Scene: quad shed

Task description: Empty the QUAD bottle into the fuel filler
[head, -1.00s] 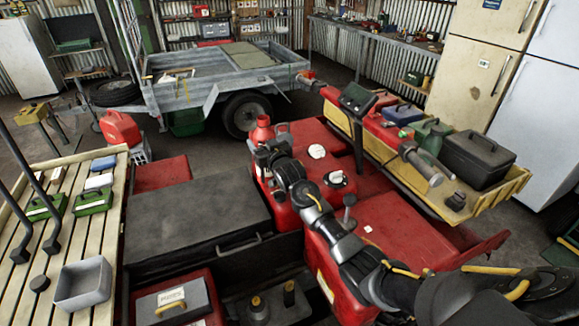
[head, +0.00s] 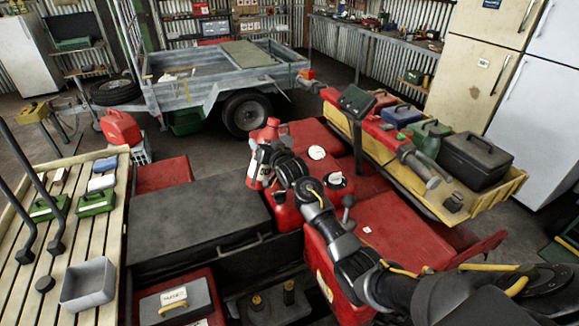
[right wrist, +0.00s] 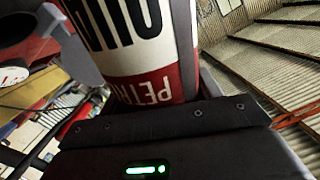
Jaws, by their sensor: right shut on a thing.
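The QUAD bottle (head: 254,176), red with a white label, is in my right gripper (head: 268,155), left of the white caps on the red quad. It leans slightly, with its top to the right. In the right wrist view the bottle (right wrist: 150,45) fills the top middle, with large dark letters and "PETR" on its label, and the jaws are shut around it. A white cap (head: 316,152) and another white-topped red fitting (head: 337,180) show on the quad's red bodywork (head: 390,225). I cannot tell which is the fuel filler. My left gripper is out of view.
A slatted bench (head: 40,290) with a grey tray (head: 88,284) and green boxes (head: 95,203) stands at the left. A yellow-edged rack (head: 480,200) with cans and a black case (head: 476,160) is at the right. A trailer (head: 225,75) stands behind.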

